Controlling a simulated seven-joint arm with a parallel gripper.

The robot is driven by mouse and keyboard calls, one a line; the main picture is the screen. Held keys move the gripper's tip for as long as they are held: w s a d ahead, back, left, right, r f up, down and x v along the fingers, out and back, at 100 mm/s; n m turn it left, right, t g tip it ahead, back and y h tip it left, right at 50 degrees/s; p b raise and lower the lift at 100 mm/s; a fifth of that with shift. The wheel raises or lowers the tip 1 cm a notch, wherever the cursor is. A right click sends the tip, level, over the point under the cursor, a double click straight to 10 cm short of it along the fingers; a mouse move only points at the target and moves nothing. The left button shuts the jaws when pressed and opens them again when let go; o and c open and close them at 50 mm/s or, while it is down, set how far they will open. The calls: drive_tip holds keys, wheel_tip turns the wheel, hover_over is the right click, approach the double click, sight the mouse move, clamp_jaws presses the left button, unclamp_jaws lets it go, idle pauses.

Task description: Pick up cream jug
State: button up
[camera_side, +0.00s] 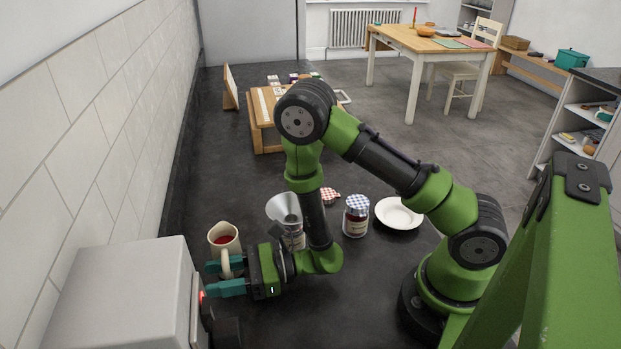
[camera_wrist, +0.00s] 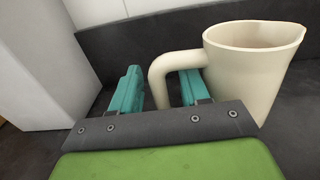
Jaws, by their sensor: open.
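The cream jug (camera_side: 222,238) stands upright on the dark counter at the lower left in the side view, with something red inside it. In the wrist view the jug (camera_wrist: 255,70) is at the right, its handle (camera_wrist: 165,72) pointing left. My gripper (camera_side: 222,278) is open, with teal fingers. In the wrist view my gripper (camera_wrist: 160,90) has one finger on each side of the handle, the right finger between the handle and the jug body. I cannot tell whether either finger touches the jug.
A grey box-shaped appliance (camera_side: 120,290) stands close left of my gripper. A funnel (camera_side: 285,208) sits on a jar behind my wrist. A jar with a blue checked lid (camera_side: 356,216) and a white plate (camera_side: 398,214) stand further right. A tiled wall (camera_side: 100,125) bounds the left.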

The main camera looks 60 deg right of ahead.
drive_tip(key=shift+w+a, duration=0.15)
drive_tip(key=shift+a, duration=0.05)
clamp_jaws()
drive_tip(key=shift+r, duration=0.2)
idle(0.4)
wheel_tip(320, 180, up, 17)
drive_tip(key=shift+r, duration=0.2)
idle(1.1)
